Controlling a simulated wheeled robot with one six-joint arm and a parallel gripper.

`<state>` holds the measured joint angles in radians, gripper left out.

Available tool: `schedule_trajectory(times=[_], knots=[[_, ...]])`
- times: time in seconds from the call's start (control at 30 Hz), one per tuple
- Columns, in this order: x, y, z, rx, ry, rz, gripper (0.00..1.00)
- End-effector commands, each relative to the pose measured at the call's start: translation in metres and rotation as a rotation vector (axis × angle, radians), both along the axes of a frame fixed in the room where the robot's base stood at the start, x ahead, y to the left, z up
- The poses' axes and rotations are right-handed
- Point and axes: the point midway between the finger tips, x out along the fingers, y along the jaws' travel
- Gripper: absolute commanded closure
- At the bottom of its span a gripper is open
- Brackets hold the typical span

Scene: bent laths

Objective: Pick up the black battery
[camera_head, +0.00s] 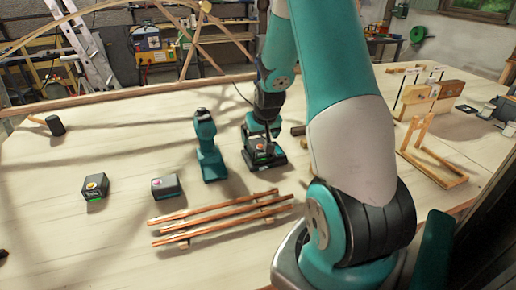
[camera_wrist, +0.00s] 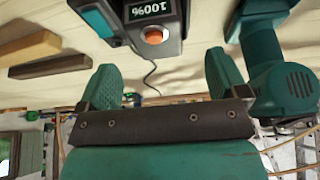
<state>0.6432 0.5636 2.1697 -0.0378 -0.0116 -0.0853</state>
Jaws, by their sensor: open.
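Several dark blocks that look like batteries are on the pale table. A black and teal unit (camera_head: 265,155) sits below my gripper (camera_head: 264,126); in the wrist view this unit (camera_wrist: 170,40) shows an orange button and a "100%" label. My gripper also shows in the wrist view (camera_wrist: 165,78), its teal fingers apart and nothing between them. The unit's lower parts are partly hidden.
A teal drill (camera_head: 208,147) stands just left of my gripper. A mallet (camera_head: 54,125) lies far left. Wooden frames (camera_head: 430,155) stand at the right. The table's left front is mostly clear.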

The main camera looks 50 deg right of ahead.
Motion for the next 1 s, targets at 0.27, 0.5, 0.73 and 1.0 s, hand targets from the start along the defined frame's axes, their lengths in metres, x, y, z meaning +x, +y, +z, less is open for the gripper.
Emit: schedule_trajectory(times=[0.27,0.5,0.73,1.0], knots=[[0.008,-0.008,-0.025,0.003,0.004,0.0,0.08],[0.016,-0.013,-0.047,0.001,0.001,0.0,0.08],[0.017,-0.013,-0.048,0.0,0.0,0.0,0.08],[0.016,-0.013,-0.048,0.0,0.0,0.0,0.71]])
